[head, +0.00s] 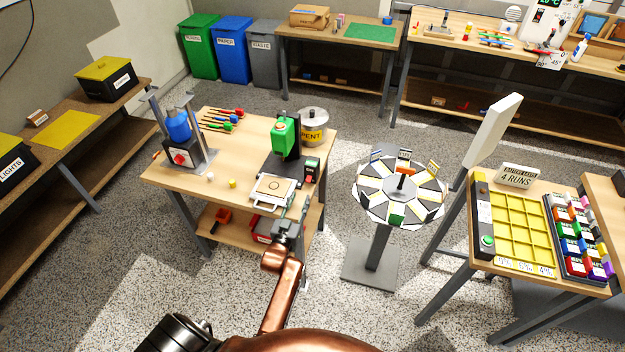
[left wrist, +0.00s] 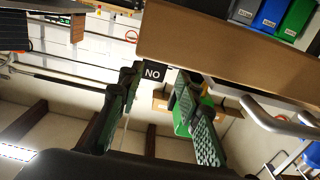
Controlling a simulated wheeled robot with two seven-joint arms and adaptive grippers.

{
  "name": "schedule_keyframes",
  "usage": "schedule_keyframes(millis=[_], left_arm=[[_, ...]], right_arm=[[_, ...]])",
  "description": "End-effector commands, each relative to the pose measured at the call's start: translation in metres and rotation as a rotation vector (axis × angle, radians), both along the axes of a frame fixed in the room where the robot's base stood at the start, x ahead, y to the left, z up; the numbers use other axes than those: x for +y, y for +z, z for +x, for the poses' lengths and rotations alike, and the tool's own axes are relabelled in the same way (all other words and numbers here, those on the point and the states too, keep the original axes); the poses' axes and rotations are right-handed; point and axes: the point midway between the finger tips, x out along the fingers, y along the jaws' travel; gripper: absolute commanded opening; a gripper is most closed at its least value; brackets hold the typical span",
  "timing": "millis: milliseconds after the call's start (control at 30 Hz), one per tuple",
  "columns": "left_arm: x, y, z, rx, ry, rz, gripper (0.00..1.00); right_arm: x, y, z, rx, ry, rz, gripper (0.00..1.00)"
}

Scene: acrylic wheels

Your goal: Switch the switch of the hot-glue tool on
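On the wooden workbench (head: 180,182) in the head view stands a green-bodied tool (head: 284,138) on a black stand; I take it for the hot-glue tool, but no label confirms this. A small dark box (head: 311,171) with green and red parts sits to its right, near the bench's right edge. It may carry the switch; its position is too small to read. My left gripper (head: 293,216) is at the bench's front right edge, below the box and apart from it. In the left wrist view its fingers (left wrist: 160,115) are spread with no object held between them. My right gripper is not in view.
A pale plate (head: 272,190) lies at the bench's front, close to my left gripper. A metal pot (head: 313,125) stands behind. A round turntable (head: 400,190) stands to the right across a floor gap. In the wrist view, a black "NO" label (left wrist: 152,73) shows beyond the fingers.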

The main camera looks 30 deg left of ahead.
Motion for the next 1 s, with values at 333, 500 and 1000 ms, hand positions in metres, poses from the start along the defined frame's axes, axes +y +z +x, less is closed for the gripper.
schedule_keyframes(millis=[333,500,1000], left_arm=[[0.002,0.0,0.048,-0.002,-0.013,0.001,0.32],[0.007,0.0,0.07,0.0,-0.013,0.0,0.32],[0.013,0.0,0.079,0.0,-0.009,0.0,0.28]], right_arm=[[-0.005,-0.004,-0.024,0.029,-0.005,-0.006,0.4],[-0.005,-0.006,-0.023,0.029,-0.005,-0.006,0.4],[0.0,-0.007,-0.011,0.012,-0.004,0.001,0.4]])
